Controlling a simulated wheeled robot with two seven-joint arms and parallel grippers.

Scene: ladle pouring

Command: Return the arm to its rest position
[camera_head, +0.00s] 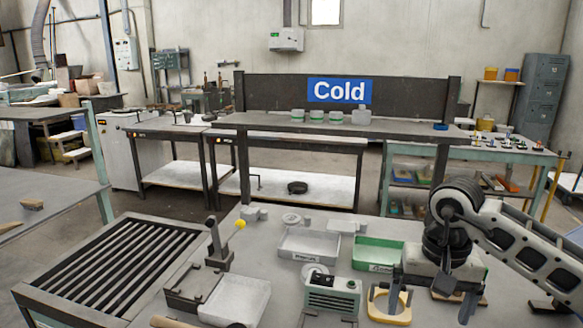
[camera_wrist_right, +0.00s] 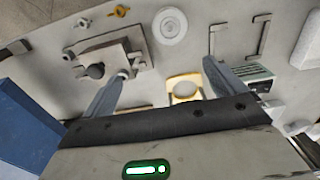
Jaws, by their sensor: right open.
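My right arm (camera_head: 520,245) comes in from the right in the head view and bends down over the worktable. Its gripper (camera_head: 432,292) points downward, with its two dark fingers spread apart. In the wrist view the fingers (camera_wrist_right: 166,72) are also apart, with nothing held between them. My left gripper is not in view. No ladle can be clearly made out.
A slatted rack (camera_head: 110,265) stands left.

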